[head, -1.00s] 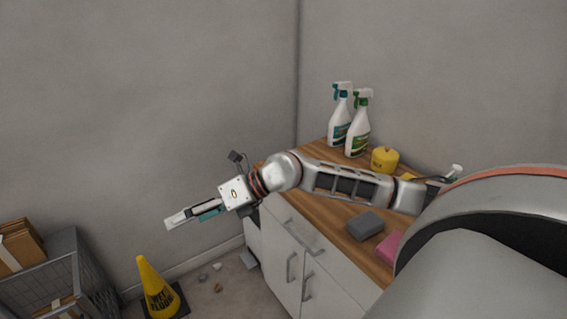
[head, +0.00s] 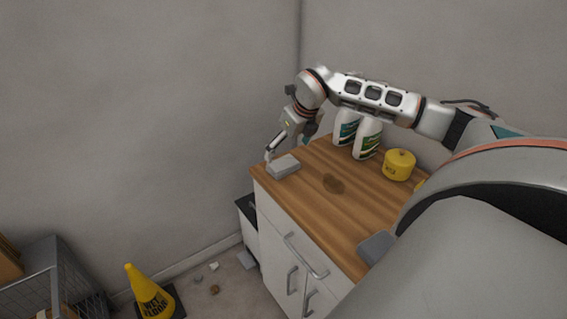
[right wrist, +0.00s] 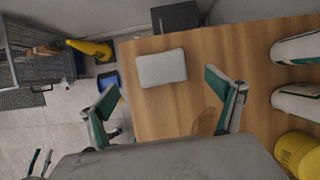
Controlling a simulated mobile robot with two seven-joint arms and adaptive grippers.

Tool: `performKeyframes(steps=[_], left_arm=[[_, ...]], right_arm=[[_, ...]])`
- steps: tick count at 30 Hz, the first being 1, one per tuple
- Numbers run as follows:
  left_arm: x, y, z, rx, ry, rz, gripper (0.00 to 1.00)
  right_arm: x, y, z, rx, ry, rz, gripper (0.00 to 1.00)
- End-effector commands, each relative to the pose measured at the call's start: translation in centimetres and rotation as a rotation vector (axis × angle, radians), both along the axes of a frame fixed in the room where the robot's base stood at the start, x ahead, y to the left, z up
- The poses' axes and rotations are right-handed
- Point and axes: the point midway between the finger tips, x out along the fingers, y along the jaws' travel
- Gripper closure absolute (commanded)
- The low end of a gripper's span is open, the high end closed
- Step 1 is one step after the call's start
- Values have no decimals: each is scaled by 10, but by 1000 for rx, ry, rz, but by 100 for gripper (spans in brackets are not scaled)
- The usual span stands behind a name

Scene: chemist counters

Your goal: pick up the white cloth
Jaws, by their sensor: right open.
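The white cloth (head: 283,166) is a folded, pale block lying flat near the far left corner of the wooden counter top (head: 350,215). It also shows in the right wrist view (right wrist: 161,68), close to the counter's corner. My right gripper (head: 289,147) is open and empty above the cloth. In the right wrist view its two fingers (right wrist: 165,95) are spread wide, with the cloth ahead between their lines. The head view does not show clearly whether a fingertip touches the cloth.
A brown stain (head: 333,184) marks the counter. Two spray bottles (head: 367,138) and a yellow pot (head: 399,165) stand along its back. A grey sponge (head: 375,247) lies near the front, partly behind my arm. A yellow wet-floor cone (head: 148,293) and wire cart (head: 50,287) stand on the floor.

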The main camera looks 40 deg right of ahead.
Motion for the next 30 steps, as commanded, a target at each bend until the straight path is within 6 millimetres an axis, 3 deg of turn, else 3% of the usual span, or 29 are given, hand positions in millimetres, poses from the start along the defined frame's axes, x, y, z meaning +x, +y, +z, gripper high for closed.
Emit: performKeyframes(steps=[6,15,24,25,29,30], left_arm=[[-6,3,-6,9,15,-2,60],[-3,2,1,6,9,-1,60],[0,1,5,3,-1,-1,60],[0,1,5,3,-1,-1,60],[0,1,5,2,-1,0,60],[0,1,5,2,-1,0,60]], right_arm=[[7,-1,-22,2,3,1,8],[19,-4,-60,2,1,2,8],[21,-5,-65,1,0,2,8],[21,-5,-65,1,0,2,11],[21,-5,-65,2,1,2,44],[21,-5,-65,2,1,2,45]])
